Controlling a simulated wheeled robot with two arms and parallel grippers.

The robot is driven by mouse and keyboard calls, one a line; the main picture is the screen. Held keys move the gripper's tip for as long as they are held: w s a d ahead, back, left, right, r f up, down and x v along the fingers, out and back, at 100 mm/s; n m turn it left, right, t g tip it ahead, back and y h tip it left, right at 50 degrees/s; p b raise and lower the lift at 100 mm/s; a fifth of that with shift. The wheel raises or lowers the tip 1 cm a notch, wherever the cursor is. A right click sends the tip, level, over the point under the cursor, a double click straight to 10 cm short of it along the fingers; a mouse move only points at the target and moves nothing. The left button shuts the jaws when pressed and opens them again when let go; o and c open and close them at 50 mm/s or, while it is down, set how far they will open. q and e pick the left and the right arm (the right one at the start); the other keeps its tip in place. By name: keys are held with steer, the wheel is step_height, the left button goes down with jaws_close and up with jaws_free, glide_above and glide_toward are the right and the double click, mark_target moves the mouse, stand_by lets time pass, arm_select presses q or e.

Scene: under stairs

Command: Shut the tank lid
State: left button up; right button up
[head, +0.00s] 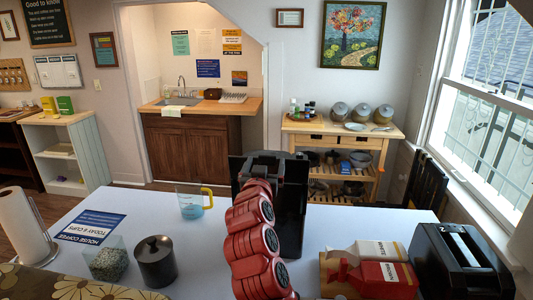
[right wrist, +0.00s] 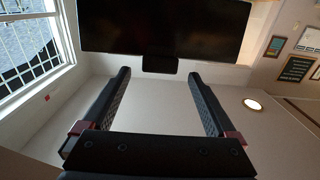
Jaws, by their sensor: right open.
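A tall black appliance (head: 292,218) stands on the white table in the head view, mostly hidden behind my red right arm. I cannot make out its tank or lid clearly there. In the right wrist view a wide dark panel (right wrist: 165,25) with a small tab (right wrist: 160,65) on its edge spans the top; it may be the lid. My right gripper (head: 268,160) is at the top of the appliance in the head view. In the wrist view its fingers (right wrist: 158,85) are wide apart and empty, with the tab between and beyond them. My left gripper is out of view.
A glass pitcher (head: 192,203) with a yellow handle, a dark canister (head: 155,262) and a glass container (head: 106,262) stand left of the arm. A wooden box (head: 335,275) with red and white cartons and a black toaster (head: 462,262) are at right. The table (head: 345,225) behind the box is clear.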

steer(key=shift+w+d+p, duration=0.15)
steer(key=shift+w, duration=0.55)
steer(key=shift+w+d+p, duration=0.15)
steer(key=shift+w, duration=0.5)
jaws_close()
